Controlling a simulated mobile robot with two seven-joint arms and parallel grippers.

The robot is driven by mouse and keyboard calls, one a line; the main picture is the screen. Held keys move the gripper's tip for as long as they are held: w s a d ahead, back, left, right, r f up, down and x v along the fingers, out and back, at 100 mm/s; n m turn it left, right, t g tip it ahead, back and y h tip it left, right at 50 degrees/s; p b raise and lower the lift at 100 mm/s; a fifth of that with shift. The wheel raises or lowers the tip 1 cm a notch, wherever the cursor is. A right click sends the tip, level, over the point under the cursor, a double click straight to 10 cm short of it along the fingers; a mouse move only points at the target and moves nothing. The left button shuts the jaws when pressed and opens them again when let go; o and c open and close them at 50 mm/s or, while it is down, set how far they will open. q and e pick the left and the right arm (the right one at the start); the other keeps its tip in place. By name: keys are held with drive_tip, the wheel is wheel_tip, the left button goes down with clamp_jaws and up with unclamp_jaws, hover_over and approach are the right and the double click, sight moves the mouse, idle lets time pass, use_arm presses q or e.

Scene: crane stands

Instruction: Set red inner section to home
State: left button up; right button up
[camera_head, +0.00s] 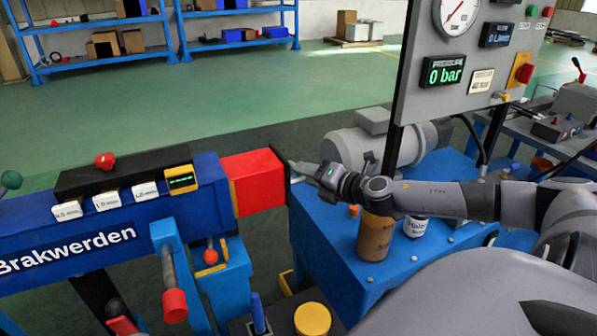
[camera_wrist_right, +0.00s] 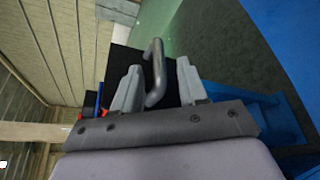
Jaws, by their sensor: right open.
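The red inner section (camera_head: 255,182) sticks out a short way from the right end of the blue boom (camera_head: 206,190), which carries the word "Brakwerden". A dark plate caps its right end. My right gripper (camera_head: 299,167) is at that end, its fingers pointing left toward the plate. In the right wrist view a grey bar handle (camera_wrist_right: 155,72) stands between the two open fingers of my right gripper (camera_wrist_right: 158,86). I cannot tell whether either finger touches the handle. My left gripper is not in view.
A gauge panel (camera_head: 470,60) reads "0 bar". Levers (camera_head: 173,290) with red knobs stand below the boom. Behind it is open green floor.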

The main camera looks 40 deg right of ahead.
drive_tip(key=shift+x, duration=0.85)
drive_tip(key=shift+w+p, duration=0.35)
drive_tip(key=shift+w, duration=0.15)
drive_tip(key=shift+w+a+f, duration=0.1)
drive_tip(key=shift+w+f, duration=0.05)
drive_tip(key=shift+w, duration=0.3)
